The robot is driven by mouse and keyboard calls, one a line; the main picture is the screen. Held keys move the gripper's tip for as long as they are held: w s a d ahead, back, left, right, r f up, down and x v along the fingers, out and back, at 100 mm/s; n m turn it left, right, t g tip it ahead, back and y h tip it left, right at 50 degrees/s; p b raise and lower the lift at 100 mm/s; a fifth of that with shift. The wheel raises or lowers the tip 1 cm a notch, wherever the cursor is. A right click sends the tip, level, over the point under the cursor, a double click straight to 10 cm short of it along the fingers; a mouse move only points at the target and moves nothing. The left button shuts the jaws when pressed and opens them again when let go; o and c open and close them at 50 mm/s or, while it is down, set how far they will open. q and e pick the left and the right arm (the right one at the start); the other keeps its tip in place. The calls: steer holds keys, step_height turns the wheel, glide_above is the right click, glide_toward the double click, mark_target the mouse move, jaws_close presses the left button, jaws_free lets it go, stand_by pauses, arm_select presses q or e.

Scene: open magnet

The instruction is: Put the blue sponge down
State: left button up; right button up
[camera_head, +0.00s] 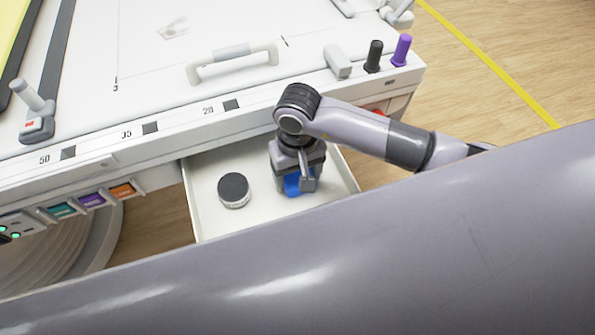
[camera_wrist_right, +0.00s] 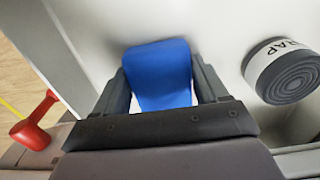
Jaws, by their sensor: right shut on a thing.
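The blue sponge (camera_head: 292,185) is inside the open white drawer (camera_head: 215,168), mostly hidden under my right gripper (camera_head: 297,178) in the head view. In the right wrist view the blue sponge (camera_wrist_right: 160,75) sits between the two dark fingers of my right gripper (camera_wrist_right: 165,88), which is shut on it. The drawer floor is close behind the sponge; I cannot tell whether they touch. My left gripper is not in view.
A round dark-topped roll (camera_head: 233,190) stands in the drawer left of the sponge; its label shows in the wrist view (camera_wrist_right: 282,70). The drawer walls surround both. The white machine top with a handle (camera_head: 232,60) lies above. A red object (camera_wrist_right: 35,125) is outside the drawer.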

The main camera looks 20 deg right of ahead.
mark_target(298, 175)
steer(key=shift+f, duration=0.2)
steer(key=o, duration=0.9)
steer(key=shift+r, duration=0.1)
steer(key=shift+r, duration=0.15)
steer(key=shift+w+r, duration=0.1)
steer(key=shift+r, duration=0.25)
step_height(298, 175, up, 11)
steer(key=shift+r, duration=0.15)
